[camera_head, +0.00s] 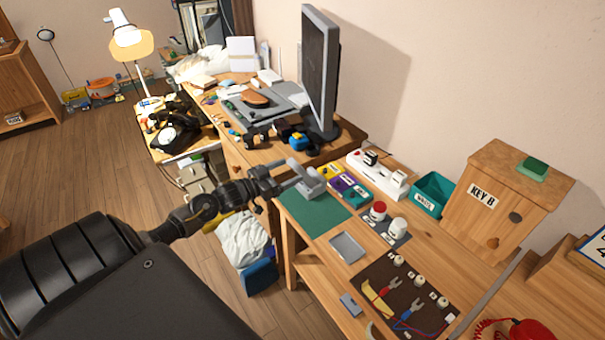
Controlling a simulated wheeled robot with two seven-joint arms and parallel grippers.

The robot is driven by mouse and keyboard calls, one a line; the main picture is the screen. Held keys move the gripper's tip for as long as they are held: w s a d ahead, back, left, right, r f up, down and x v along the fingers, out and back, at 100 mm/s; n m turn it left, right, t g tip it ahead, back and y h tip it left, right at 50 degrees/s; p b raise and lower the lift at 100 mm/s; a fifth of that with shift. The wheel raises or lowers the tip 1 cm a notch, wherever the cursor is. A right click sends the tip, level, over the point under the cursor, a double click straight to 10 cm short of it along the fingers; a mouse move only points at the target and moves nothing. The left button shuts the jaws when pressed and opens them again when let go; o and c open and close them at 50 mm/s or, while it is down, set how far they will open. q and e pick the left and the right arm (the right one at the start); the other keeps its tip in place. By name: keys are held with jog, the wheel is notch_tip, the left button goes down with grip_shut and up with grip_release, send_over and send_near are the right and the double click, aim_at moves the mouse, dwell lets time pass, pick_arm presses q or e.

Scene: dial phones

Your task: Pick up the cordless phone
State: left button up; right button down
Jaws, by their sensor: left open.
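A light grey object (307,184), which looks like the cordless phone on its base, sits at the back edge of the green mat (312,212) on the wooden desk. It is small here and its details are hard to make out. My left gripper (277,181) reaches in from the left, at the desk's left edge just left of the grey object. It is open, and I see nothing held in it. Whether a finger touches the grey object I cannot tell. My right gripper is not in view.
A monitor (320,70) stands behind. A white power strip (377,174), teal bin (432,193) and KEY B box (503,200) are to the right. A red phone (520,331) is at bottom right. A black dial phone (168,133) sits on the far-left table.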

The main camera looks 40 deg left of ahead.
aim_at(299, 166)
pick_arm(q)
jog(key=p+x, duration=0.1)
jog(key=x, duration=0.4)
jog(key=shift+w, duration=0.15)
